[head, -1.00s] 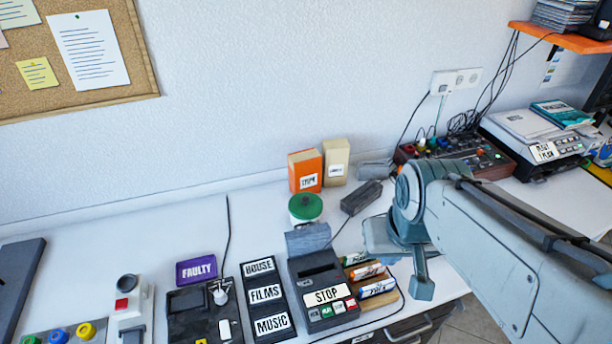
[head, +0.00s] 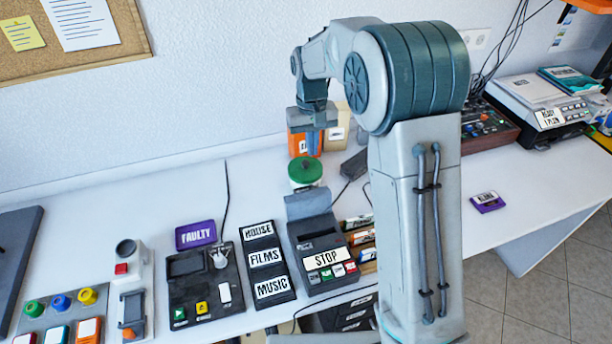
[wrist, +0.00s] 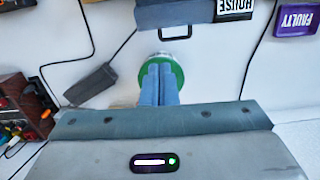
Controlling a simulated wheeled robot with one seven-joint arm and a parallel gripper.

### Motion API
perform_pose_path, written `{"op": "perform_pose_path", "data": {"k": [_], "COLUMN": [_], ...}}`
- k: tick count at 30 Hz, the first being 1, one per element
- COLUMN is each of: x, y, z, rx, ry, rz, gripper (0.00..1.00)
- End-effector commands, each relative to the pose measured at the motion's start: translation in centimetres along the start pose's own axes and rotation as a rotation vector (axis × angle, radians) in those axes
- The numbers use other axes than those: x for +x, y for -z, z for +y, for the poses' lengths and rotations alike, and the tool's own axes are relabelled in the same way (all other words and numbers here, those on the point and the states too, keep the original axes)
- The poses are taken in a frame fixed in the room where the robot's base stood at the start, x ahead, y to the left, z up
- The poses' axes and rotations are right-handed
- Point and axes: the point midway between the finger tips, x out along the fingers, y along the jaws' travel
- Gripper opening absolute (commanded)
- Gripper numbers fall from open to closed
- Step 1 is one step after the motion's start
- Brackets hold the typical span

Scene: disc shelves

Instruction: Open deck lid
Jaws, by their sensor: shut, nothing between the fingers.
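A dark deck (head: 322,252) with a STOP label and coloured keys stands on the table. A blue-grey flap (head: 308,205), seemingly its lid, stands raised at its back edge. In the wrist view the flap (wrist: 175,14) is at the top, with a thin dark handle loop (wrist: 175,34) at its edge. My gripper (head: 312,150) is shut and empty, pointing down above and behind the flap, apart from it. In the wrist view my gripper's fingers (wrist: 159,84) are together over a green-topped jar (wrist: 173,72), hiding part of it.
The green-topped jar (head: 305,172) stands behind the deck, with an orange box (head: 296,145) and a beige box (head: 338,132) farther back. A label board (head: 266,262) and a second dark device (head: 203,285) are to the left. Marker-like sticks (head: 360,238) lie right of the deck.

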Motion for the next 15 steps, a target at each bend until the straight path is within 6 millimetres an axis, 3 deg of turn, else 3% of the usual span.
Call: {"op": "perform_pose_path", "data": {"k": [6, 11, 15], "x": [2.4, 3.8, 6.1], "y": [2.4, 2.6, 2.4], "z": [-1.2, -1.3, -1.3], "rx": [-0.024, -0.026, -0.026], "ry": [-0.004, -0.004, -0.004], "rz": [-0.033, -0.037, -0.04], "gripper": [0.0, 0.0, 0.0]}}
